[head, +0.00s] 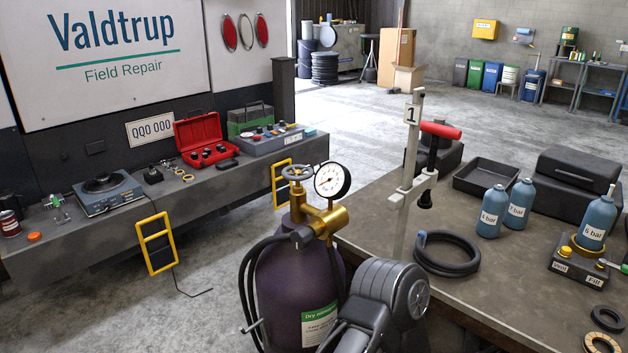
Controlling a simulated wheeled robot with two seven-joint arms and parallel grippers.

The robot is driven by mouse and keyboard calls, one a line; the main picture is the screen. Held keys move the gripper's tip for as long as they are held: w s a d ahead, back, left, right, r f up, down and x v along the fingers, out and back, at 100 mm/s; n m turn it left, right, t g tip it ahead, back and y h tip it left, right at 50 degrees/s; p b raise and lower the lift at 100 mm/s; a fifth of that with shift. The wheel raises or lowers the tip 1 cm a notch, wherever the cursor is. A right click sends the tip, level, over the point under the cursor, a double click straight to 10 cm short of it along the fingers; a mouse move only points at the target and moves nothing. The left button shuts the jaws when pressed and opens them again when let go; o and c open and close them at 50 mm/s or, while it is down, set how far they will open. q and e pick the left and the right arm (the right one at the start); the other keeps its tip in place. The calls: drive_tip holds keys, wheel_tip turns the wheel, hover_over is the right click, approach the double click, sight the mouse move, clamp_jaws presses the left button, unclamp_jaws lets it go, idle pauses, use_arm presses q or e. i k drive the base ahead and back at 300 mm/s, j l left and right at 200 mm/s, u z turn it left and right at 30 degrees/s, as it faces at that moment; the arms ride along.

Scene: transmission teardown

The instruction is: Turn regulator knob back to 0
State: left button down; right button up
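A dark purple gas cylinder (292,275) with a green and white nitrogen label (320,325) stands at the bottom centre of the head view. A brass regulator (328,222) sits on its top. A round white gauge (332,180) stands above the regulator, its scale too small to read. Neither of my grippers shows.
A dark link of my own arm partly covers the cylinder's right side. The workbench (375,225) at right holds a clamp stand (408,180), a coiled hose (447,254), blue bottles (492,212) and a black tray (487,176). Open floor (225,262) lies left of the cylinder.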

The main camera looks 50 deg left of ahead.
sight(301, 237)
drive_tip(key=u, duration=1.7)
